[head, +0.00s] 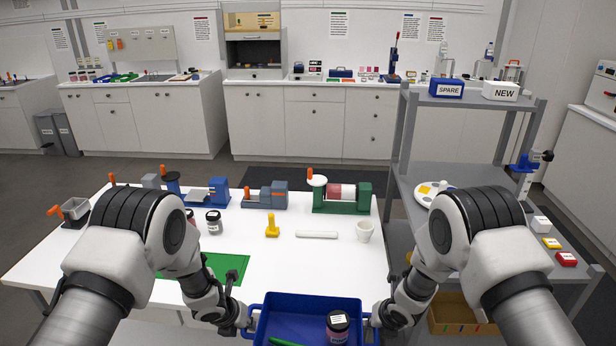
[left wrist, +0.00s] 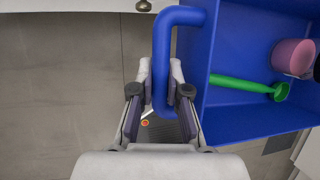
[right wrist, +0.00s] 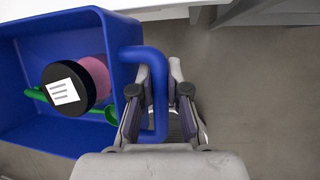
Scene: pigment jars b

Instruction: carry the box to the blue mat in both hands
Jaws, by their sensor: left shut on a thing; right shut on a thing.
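The blue box (head: 285,322) is at the bottom middle of the head view, at the near edge of the white table. It holds a jar (head: 338,328) with a dark lid and white label, and a green scoop (left wrist: 240,84). My left gripper (head: 247,322) is shut on the box's left handle (left wrist: 161,50), also seen in the left wrist view. My right gripper (head: 373,322) is shut on its right handle (right wrist: 158,75). The wrist views show floor below the handles. I see no blue mat in any view.
The white table (head: 290,265) carries a green mat (head: 222,266), a dark-lidded jar (head: 213,222), a yellow object (head: 272,226), a white cup (head: 364,232) and a green-framed roller machine (head: 342,195). A grey shelf rack (head: 403,150) stands at right. Floor is open beyond the table.

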